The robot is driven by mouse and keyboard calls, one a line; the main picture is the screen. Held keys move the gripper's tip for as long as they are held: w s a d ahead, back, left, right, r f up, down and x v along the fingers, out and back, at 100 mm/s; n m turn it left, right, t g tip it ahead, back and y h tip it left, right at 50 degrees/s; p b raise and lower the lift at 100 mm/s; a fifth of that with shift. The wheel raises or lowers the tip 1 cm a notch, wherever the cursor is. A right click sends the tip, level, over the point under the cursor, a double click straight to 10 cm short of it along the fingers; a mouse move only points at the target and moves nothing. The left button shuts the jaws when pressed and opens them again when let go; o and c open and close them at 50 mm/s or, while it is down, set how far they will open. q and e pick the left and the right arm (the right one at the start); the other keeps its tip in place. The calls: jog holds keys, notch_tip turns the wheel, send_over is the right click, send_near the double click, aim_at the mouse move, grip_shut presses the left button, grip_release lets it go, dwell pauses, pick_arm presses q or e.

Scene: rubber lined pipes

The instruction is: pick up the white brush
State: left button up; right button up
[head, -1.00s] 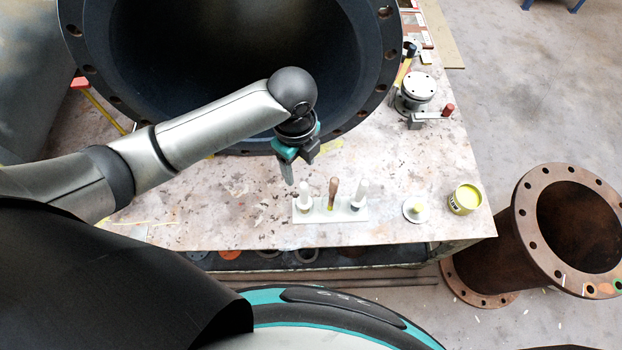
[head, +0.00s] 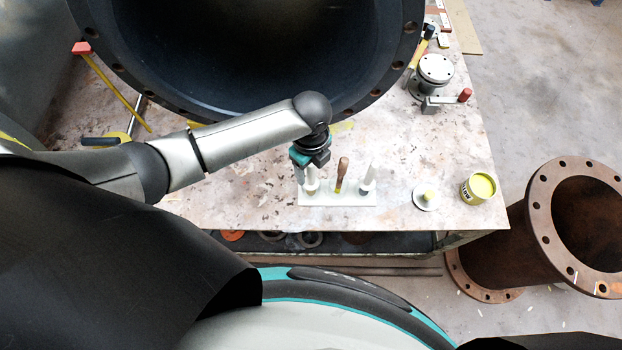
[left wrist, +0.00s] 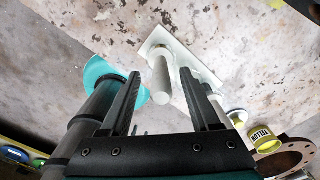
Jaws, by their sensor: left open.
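A white holder (head: 327,201) on the table bears a white-handled brush (head: 312,182) at its left end, a brown-handled one (head: 342,172) in the middle and another white-handled brush (head: 369,178) at its right end. All stand upright. My left gripper (head: 308,169) is right over the left white brush, jaws open, and hides part of its handle. In the left wrist view a white handle (left wrist: 161,85) shows between the open fingers (left wrist: 160,74), with a gap on both sides. My right gripper is not in view.
The large black-lined pipe (head: 250,60) rises behind my left arm. A grey flanged part (head: 435,72) is at the back right. The table left of the holder is clear.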

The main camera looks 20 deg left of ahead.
aim_at(311, 179)
pick_arm(q)
notch_tip(311, 179, down, 3)
jog(key=shift+r+b, duration=0.15)
jog(key=shift+b, duration=0.15)
grip_shut()
dwell(0.5)
